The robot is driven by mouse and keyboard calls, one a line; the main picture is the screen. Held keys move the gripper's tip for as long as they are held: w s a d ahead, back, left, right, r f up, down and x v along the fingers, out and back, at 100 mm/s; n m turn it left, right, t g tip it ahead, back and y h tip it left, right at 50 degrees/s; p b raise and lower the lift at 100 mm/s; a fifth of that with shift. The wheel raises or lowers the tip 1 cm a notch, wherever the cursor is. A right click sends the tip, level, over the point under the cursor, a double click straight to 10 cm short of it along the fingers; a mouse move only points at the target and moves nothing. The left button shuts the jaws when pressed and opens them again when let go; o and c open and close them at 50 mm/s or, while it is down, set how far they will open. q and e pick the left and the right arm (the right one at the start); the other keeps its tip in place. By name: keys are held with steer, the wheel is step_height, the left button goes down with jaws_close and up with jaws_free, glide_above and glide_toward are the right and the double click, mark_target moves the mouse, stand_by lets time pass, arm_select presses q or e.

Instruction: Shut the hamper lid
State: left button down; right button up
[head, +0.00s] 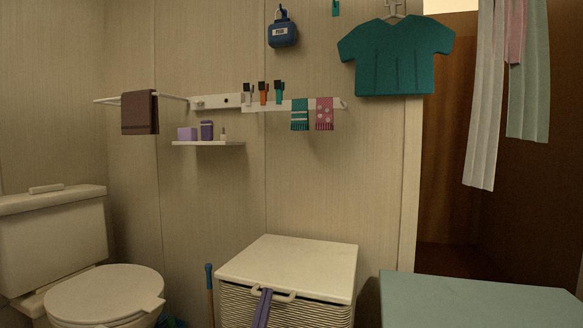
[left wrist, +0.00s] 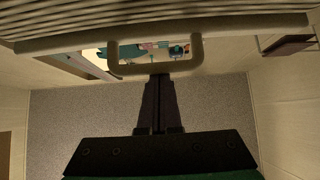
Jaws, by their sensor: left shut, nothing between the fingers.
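The hamper has a pale, flat lid (head: 290,258) and a slatted body (head: 235,303), at the bottom centre of the head view. The lid lies about level over the body, with a dark line under its front edge; I cannot tell whether a gap is left. A pale loop handle (head: 286,296) sits at the lid's front edge. It also shows in the left wrist view, where the handle (left wrist: 195,55) hangs from the rim. My left gripper (head: 267,291) is shut and empty, its fingertips (left wrist: 159,77) at the handle's bar; contact is unclear. My right gripper is not seen.
A toilet (head: 105,292) stands on the left, and a blue-tipped stick (head: 209,275) is between it and the hamper. A teal-topped surface (head: 470,300) is close on the right. A small shelf (head: 208,143) and rails are on the wall above.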

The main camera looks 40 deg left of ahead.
arm_select(q)
steer(key=s+r+p+v, duration=0.1)
steer(key=p+v, duration=0.1)
steer(key=v, duration=0.6)
steer(key=shift+s+d, duration=0.3)
steer(key=shift+s, duration=0.1)
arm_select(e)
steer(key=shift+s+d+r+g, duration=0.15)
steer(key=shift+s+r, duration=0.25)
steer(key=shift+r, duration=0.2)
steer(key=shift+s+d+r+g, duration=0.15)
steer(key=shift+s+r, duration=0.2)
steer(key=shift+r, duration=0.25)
